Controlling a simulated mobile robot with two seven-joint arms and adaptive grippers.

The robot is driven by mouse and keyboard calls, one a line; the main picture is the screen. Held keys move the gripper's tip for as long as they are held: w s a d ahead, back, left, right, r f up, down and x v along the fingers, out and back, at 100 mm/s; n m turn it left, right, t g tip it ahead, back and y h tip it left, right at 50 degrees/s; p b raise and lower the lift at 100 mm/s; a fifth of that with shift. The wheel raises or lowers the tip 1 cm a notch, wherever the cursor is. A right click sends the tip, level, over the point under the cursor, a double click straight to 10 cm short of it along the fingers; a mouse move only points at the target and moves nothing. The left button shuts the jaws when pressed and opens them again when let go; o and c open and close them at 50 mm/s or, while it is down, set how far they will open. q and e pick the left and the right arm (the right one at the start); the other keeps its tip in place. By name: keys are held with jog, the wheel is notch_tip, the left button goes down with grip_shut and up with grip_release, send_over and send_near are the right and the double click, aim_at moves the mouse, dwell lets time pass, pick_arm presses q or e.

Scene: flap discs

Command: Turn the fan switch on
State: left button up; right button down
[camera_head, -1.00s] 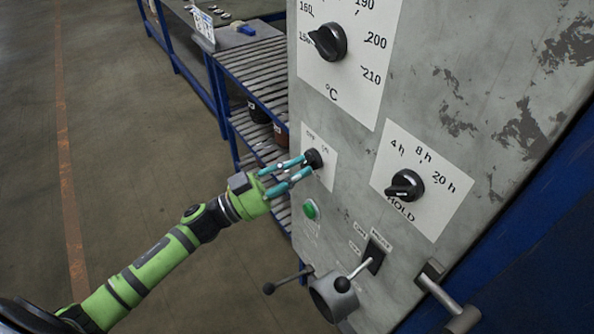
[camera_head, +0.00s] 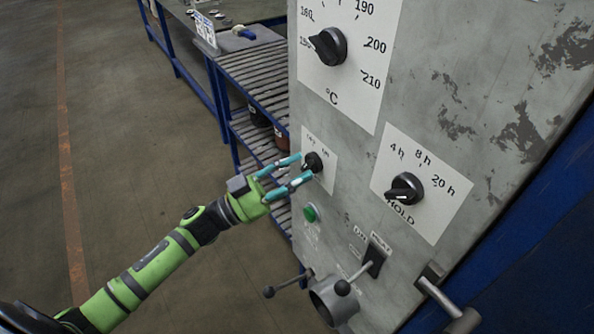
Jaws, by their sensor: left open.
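The fan switch, taken to be the small black knob (camera_head: 313,162) on a white plate, sits on the grey control panel (camera_head: 450,90). The lettering above it is too small to read surely. My left gripper (camera_head: 306,167) is open, its two teal fingers pointing right at the knob. One fingertip is at the knob's upper left and the other at its lower left. I cannot tell whether they touch it. My right gripper is not in view.
A green button (camera_head: 310,213) is just below the knob. A lever switch (camera_head: 374,262) and a grey pipe-like fitting (camera_head: 333,298) are lower down. The HOLD dial (camera_head: 404,189) and temperature dial (camera_head: 328,46) share the panel. A slatted blue-framed rack (camera_head: 250,72) stands behind.

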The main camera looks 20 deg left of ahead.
pick_arm(q)
jog(key=v, duration=1.1)
jog(key=shift+s+a, duration=0.2)
jog(key=shift+a, duration=0.1)
jog(key=shift+f, duration=0.15)
jog(key=a+f+n+t+y, duration=0.1)
jog(key=a+f+n+y, duration=0.25)
jog(key=f, duration=0.45)
jog(key=w+a+f+n+y, duration=0.1)
jog(key=a+f+n+y, duration=0.15)
jog(key=f+y, duration=0.4)
jog(key=a+f+n+t+y, duration=0.15)
jog(key=f+n, duration=0.25)
jog(key=f, duration=0.5)
jog(key=s+f+n+g+y, duration=0.2)
jog(key=s+f+g+y, duration=0.25)
jog(key=f, duration=0.65)
jog(key=s+d+f+n+g, duration=0.2)
jog(key=s+f+g, duration=0.3)
jog(key=s+f, duration=0.9)
jog(key=s+d+f+g, duration=0.3)
jog(key=s, duration=0.5)
jog(key=s+d+f+g, duration=0.3)
jog(key=s, duration=0.5)
jog(key=shift+s+d+y, duration=0.3)
jog(key=shift+s+d, duration=0.05)
jog(key=shift+d, duration=0.05)
